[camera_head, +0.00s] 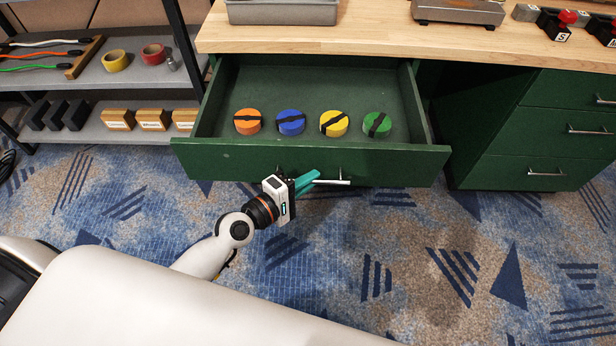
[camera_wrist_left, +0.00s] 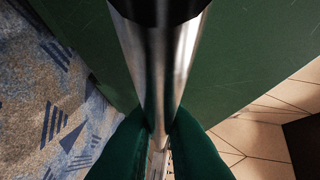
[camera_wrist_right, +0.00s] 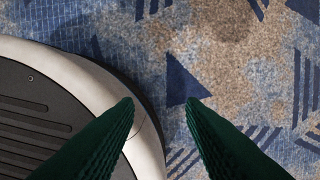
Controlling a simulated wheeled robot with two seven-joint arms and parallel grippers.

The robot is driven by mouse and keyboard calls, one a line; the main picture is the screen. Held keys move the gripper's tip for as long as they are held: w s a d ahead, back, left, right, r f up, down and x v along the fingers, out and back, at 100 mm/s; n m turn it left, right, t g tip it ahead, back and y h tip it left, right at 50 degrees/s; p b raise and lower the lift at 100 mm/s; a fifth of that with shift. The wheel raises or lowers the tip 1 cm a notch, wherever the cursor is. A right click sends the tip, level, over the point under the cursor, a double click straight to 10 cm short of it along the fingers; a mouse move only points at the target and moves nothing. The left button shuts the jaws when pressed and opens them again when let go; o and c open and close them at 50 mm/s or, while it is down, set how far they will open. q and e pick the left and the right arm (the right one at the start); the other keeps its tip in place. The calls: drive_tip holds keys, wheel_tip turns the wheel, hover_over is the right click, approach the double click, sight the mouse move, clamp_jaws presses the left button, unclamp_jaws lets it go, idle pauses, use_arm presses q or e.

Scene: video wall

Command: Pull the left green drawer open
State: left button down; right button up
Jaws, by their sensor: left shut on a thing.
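The left green drawer (camera_head: 215,160) stands pulled out from under the wooden worktop in the head view. Inside it lie an orange (camera_head: 248,121), a blue (camera_head: 290,122), a yellow (camera_head: 334,123) and a green (camera_head: 377,125) round roll, each with a black band. My left gripper (camera_head: 312,181) is at the drawer's front, shut on its metal bar handle (camera_head: 331,181). In the left wrist view the handle (camera_wrist_left: 155,75) runs between the green fingers. My right gripper (camera_wrist_right: 160,105) shows only in its own wrist view, with its fingers apart and nothing between them.
The wooden worktop (camera_head: 400,42) carries a grey bin (camera_head: 282,12) and a scale (camera_head: 458,10). A closed green drawer stack (camera_head: 530,150) stands at right. Shelves (camera_head: 120,72) with tapes and blocks stand at left. Patterned carpet (camera_head: 400,240) in front is clear.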

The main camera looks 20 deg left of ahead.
use_arm(q)
drive_tip(key=c, duration=1.5)
unclamp_jaws()
